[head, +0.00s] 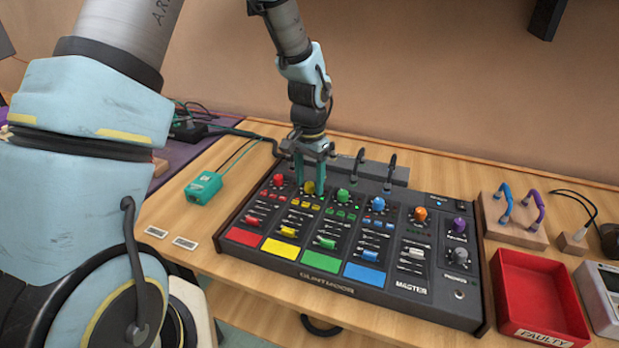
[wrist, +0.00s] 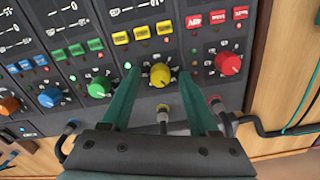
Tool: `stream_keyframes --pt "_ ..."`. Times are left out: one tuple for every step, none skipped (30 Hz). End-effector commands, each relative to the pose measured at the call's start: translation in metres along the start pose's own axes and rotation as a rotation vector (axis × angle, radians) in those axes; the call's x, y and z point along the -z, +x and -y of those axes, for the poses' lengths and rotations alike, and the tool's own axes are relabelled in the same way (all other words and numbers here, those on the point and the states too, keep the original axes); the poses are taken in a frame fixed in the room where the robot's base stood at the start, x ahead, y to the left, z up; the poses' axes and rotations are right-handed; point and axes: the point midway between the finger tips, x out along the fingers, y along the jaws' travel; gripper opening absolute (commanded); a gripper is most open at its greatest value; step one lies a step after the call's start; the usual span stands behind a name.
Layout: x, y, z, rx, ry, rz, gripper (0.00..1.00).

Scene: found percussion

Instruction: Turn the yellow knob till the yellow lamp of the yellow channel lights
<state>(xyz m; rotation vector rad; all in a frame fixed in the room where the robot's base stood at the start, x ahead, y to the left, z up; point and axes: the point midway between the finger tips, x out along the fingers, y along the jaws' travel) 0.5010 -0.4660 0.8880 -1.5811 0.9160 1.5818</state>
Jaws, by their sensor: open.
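The mixing desk (head: 235,236) lies on the wooden table, with a row of coloured knobs along its back. The yellow knob (wrist: 160,75) sits between the red and green knobs; it also shows in the head view (head: 309,188). My gripper (wrist: 158,72) is open, with one teal fingertip on each side of the yellow knob. In the head view my gripper (head: 312,182) points down over this knob. Whether the fingers touch it, I cannot tell. The yellow channel carries yellow buttons (wrist: 142,33) and a yellow fader (head: 289,231). I cannot make out a lit yellow lamp.
The green knob (wrist: 99,87) and red knob (wrist: 228,63) stand close on either side of my fingers. Cable plugs (wrist: 68,128) rise along the desk's back edge. A red tray (head: 530,275) and a wooden block with coloured handles (head: 513,217) stand right of the desk.

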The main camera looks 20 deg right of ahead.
Motion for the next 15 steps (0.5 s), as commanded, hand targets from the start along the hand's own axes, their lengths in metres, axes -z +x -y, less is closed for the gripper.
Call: stream_keyframes --pt "-0.0001 0.0009 -0.0001 0.0 0.0 0.0 0.61" --pt "0.0 0.0011 0.0 0.0 0.0 0.0 0.61" --pt "0.0 0.0011 0.0 0.0 0.0 0.0 0.61" --pt "0.0 0.0011 0.0 0.0 0.0 0.0 0.61" --pt "0.0 0.0011 0.0001 0.0 0.0 0.0 0.61" --pt "0.0 0.001 0.0001 0.0 0.0 0.0 0.61" --pt "0.0 0.001 0.0001 0.0 0.0 0.0 0.61" --pt "0.0 0.0009 0.0001 0.0 0.0 0.0 0.59" --pt "0.0 0.0009 0.0001 0.0 0.0 0.0 0.54" --pt "0.0 0.0008 0.0001 0.0 0.0 0.0 0.51" --pt "0.0 0.0008 0.0001 0.0 -0.001 0.0 0.48" --pt "0.0001 0.0007 0.0002 0.0 -0.001 0.0 0.43" --pt "0.0001 0.0007 0.0002 0.0 -0.001 0.0 0.4" --pt "0.0 0.0007 0.0002 0.0 -0.001 0.0 0.36" --pt "0.0001 0.0006 0.0002 0.0 -0.001 0.0 0.32"
